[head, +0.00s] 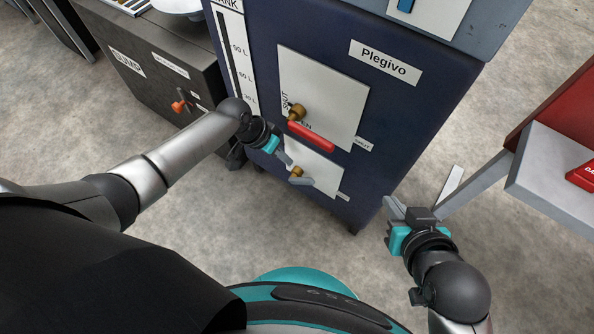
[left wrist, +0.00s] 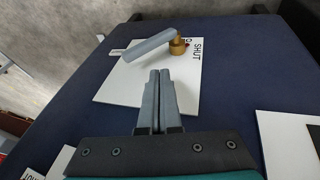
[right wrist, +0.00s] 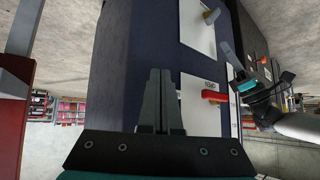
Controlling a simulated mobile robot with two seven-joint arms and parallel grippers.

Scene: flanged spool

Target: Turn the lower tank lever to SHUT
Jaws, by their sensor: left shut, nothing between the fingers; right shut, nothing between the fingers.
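The lower tank lever has a grey-blue handle (head: 301,181) on a brass hub (head: 296,170), on a white plate low on the dark blue cabinet. In the left wrist view its handle (left wrist: 148,46) slants away from the brass hub (left wrist: 178,46); SHUT is printed beside the hub, and the other label is partly hidden. My left gripper (head: 287,160) is shut and empty close to this lever; in the left wrist view its fingertips (left wrist: 160,72) appear just below the handle. I cannot tell if they touch. My right gripper (head: 397,207) is shut and empty, right of the cabinet.
A red-handled lever (head: 312,137) sits on the larger plate above, close to my left gripper. A black sump box (head: 140,75) with an orange handle (head: 179,105) stands at left. A grey bench (head: 555,175) with red items is at right. Floor in front is clear.

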